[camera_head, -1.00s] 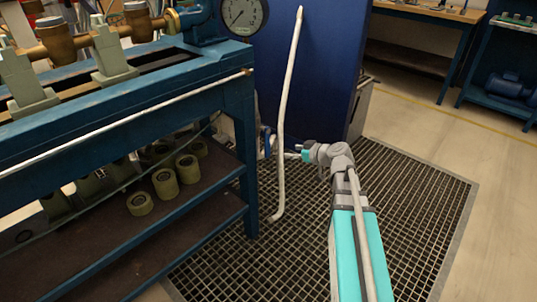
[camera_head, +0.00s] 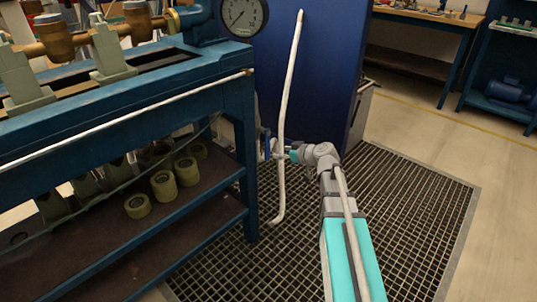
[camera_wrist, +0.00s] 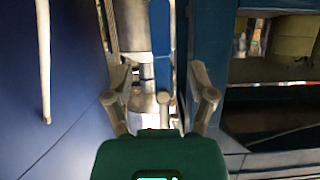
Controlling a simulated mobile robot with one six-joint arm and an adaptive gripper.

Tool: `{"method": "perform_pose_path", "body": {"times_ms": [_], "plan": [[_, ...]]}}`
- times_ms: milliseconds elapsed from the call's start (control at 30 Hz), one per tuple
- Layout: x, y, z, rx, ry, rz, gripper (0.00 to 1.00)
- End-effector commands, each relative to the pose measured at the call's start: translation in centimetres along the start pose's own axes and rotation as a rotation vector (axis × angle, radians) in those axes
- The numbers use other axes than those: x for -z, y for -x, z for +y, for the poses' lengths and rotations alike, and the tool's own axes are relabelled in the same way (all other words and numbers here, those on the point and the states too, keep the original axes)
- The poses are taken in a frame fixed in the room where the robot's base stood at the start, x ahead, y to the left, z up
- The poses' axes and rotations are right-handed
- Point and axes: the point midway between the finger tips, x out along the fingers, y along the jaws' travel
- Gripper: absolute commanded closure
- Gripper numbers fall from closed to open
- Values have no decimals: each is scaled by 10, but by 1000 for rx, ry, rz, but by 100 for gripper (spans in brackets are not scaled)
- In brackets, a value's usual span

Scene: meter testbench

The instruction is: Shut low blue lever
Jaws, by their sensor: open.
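The low blue lever (camera_head: 265,140) shows as a small upright blue piece beside the bench leg in the head view. In the wrist view it looks like a narrow blue bar (camera_wrist: 161,45) standing next to a pale metal pipe (camera_wrist: 133,30). My gripper (camera_wrist: 162,98) is open, with one finger on each side of the pipe and the bar's lower end. Contact with the lever cannot be told. In the head view my gripper is small and partly hidden by a white hose.
The white hose (camera_head: 287,100) hangs in front of a blue cabinet (camera_head: 325,60). The blue bench (camera_head: 246,150) stands close on the left, with rollers (camera_head: 163,186) on its shelf. Floor grating (camera_head: 400,210) lies clear on the right.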

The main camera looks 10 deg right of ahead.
Motion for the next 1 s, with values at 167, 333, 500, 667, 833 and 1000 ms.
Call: {"method": "perform_pose_path", "body": {"times_ms": [167,333,500,667,833,1000], "plan": [[-2,-32,1,2,1,0,29],[-2,-56,1,2,0,0,29],[-1,-74,1,0,0,0,29],[-1,-82,0,1,0,-1,29],[0,-84,0,0,0,0,29],[0,-83,0,0,0,0,29]]}}
